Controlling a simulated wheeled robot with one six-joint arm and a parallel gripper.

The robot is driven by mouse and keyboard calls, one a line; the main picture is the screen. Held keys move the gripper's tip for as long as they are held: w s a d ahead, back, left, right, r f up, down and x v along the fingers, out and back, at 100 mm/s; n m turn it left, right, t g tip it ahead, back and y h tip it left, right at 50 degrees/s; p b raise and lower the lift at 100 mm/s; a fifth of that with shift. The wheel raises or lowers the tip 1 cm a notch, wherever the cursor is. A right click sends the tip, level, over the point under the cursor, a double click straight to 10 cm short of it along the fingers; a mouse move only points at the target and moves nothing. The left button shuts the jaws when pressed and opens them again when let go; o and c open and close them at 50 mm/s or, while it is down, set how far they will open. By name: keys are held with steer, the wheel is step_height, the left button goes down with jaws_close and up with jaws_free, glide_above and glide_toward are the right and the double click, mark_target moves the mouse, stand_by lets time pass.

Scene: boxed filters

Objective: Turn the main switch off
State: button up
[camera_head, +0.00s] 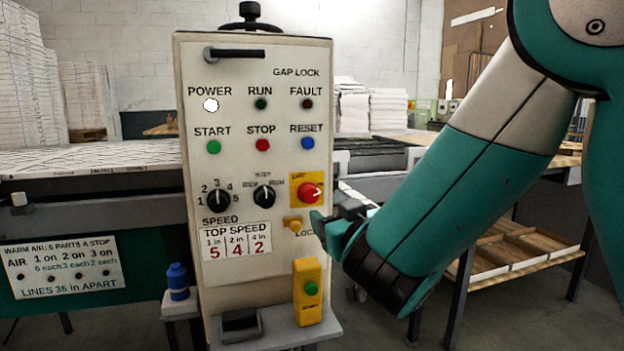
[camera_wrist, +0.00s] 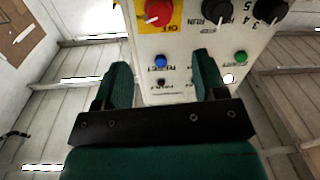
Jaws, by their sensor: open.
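The main switch appears to be the red knob on a yellow plate (camera_head: 308,192), at the right side of the white control panel (camera_head: 225,130). The knob has a pale mark, whose exact angle is hard to read. The wrist view, turned upside down, shows the red knob (camera_wrist: 158,12) at the top, beyond my fingers. My gripper (camera_head: 333,222) is just right of the panel, slightly below the knob, and apart from it. Its two green fingers (camera_wrist: 162,75) are spread with nothing between them. The POWER lamp (camera_head: 210,105) is lit white.
A yellow latch (camera_head: 293,225) marked LOCK sits just below the knob. Black SPEED (camera_head: 219,201) and selector (camera_head: 264,197) knobs are to its left. A yellow box with a green button (camera_head: 309,291) stands below. A blue bottle (camera_head: 178,282) is left of the panel.

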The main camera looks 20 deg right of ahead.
mark_target(312, 196)
steer(key=w+p, duration=0.2)
steer(key=w, duration=0.1)
steer(key=w+p, duration=0.2)
steer(key=w, duration=0.2)
steer(key=w+p, duration=0.2)
steer(key=w, duration=0.2)
steer(key=shift+w+a, duration=0.25)
steer(key=shift+a, duration=0.05)
steer(key=shift+w+p, duration=0.3)
steer(key=shift+w, duration=0.15)
steer(key=shift+c, duration=0.2)
steer(key=c, duration=0.9)
